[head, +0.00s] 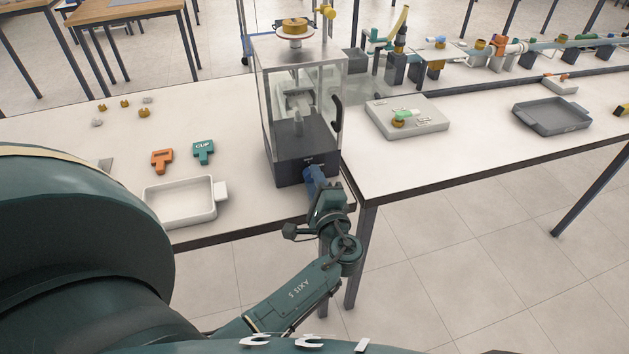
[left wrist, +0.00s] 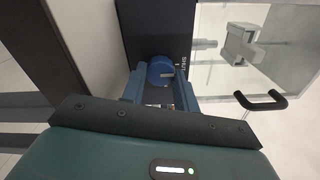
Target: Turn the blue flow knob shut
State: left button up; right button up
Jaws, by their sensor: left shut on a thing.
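The blue flow knob (left wrist: 160,70) is on the dark front face of a clear-walled case (head: 300,100). The word SHUT is printed beside it in the left wrist view, and a pale mark shows on the knob. My left gripper (head: 313,178) is at the lower front of the case. In the left wrist view its two blue fingers (left wrist: 160,88) stand on either side of the knob and are shut on it. In the head view the gripper covers most of the knob. My right gripper is in neither view.
A black handle (head: 337,114) sticks out on the case's right side. A grey board (head: 407,130) and a dark tray (head: 553,130) are on the right table.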

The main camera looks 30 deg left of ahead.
pick_arm(q)
jog(key=o, duration=1)
jog(key=shift+f, duration=0.1)
